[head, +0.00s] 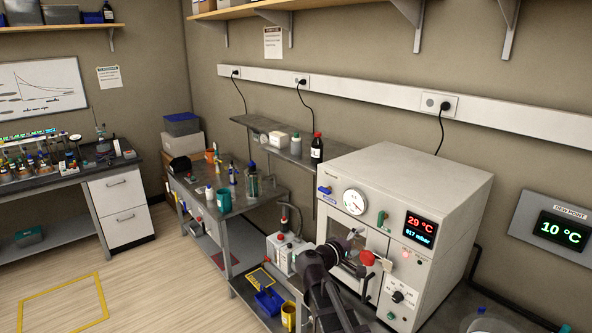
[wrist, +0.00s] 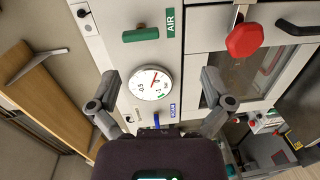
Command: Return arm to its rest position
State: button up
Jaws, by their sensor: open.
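My dark arm rises from the bottom of the head view in front of the white vacuum oven (head: 440,200). My gripper (head: 352,243) is near the oven's door and partly blends with it there. In the wrist view my gripper (wrist: 160,98) is open, its two grey fingers wide apart with nothing between them. Beyond the fingers is the oven's front with a round dial gauge (wrist: 151,83), a green handle (wrist: 141,35) marked AIR and a blue handle (wrist: 157,120). I cannot tell the exact distance from fingers to panel.
A red knob (wrist: 245,40) sticks out by the oven window. A red readout (head: 420,226) shows 29 °C. A cart (head: 262,205) with bottles stands left of the oven, and a pump (head: 283,252) stands low beside it. Open floor (head: 150,275) lies further left.

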jog(key=s+d+f+m+g+y+b, duration=0.1)
jog(key=s+d+f+m+g+y, duration=0.15)
jog(key=s+f+g, duration=0.4)
jog(key=s+a+f+m+g+y+b, duration=0.1)
jog(key=s+a+f+m+y, duration=0.1)
jog(key=s+a+f+y, duration=0.2)
jog(key=s+a+f+m+g+y+b, duration=0.1)
jog(key=s+a+f+m+g+y, duration=0.1)
jog(key=s+a+f+y, duration=0.2)
jog(key=s+f+y, duration=0.3)
jog(key=f, duration=0.3)
jog(key=shift+a+f+b, duration=0.15)
jog(key=shift+a+b, duration=0.2)
jog(key=shift+b, duration=0.05)
